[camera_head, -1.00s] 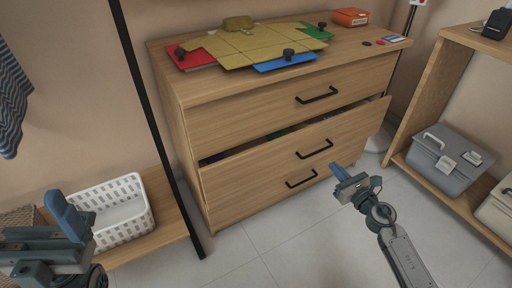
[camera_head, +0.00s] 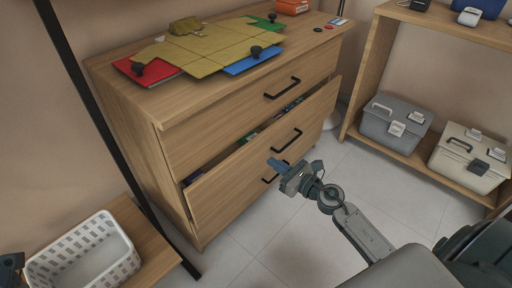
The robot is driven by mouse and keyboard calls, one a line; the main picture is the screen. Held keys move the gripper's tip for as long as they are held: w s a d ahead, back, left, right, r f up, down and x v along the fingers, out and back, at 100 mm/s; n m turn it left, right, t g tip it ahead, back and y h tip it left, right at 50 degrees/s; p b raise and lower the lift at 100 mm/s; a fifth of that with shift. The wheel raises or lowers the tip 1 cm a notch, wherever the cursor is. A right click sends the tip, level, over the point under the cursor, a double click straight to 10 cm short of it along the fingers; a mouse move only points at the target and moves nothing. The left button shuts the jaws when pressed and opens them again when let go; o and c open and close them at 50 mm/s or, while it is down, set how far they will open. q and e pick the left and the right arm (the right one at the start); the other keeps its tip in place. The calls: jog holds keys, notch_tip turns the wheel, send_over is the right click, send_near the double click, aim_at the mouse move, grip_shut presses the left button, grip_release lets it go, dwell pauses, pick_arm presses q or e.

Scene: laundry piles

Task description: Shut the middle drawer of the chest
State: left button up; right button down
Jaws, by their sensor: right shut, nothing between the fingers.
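The wooden chest (camera_head: 135,112) stands in the middle left of the view. Its middle drawer (camera_head: 235,172) is pulled partly out, with a dark gap along its top edge where some coloured items show. The drawer's black handle (camera_head: 286,140) is on its front. My right gripper (camera_head: 277,164) is shut and empty, in front of the chest and just below the middle handle in the picture. It partly covers the bottom drawer's handle; I cannot tell whether it touches the chest. Of my left arm only a dark bit (camera_head: 11,268) shows at the lower left edge; its fingers are out of view.
A folding board (camera_head: 205,48) with coloured panels lies on the chest. A white basket (camera_head: 52,262) sits on a low shelf at lower left, beside a black post (camera_head: 95,120). A shelf at right holds a grey toolbox (camera_head: 380,130) and a cream one (camera_head: 455,160). The floor (camera_head: 300,240) is clear.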

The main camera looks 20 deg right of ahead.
aim_at(250, 146)
jog(key=x, duration=0.7)
jog(key=shift+f, duration=0.1)
jog(key=shift+w+a, duration=0.2)
jog(key=shift+w, duration=0.2)
jog(key=x, duration=0.4)
jog(key=shift+w, duration=0.25)
jog(key=shift+r, duration=0.3)
jog(key=shift+r, duration=0.1)
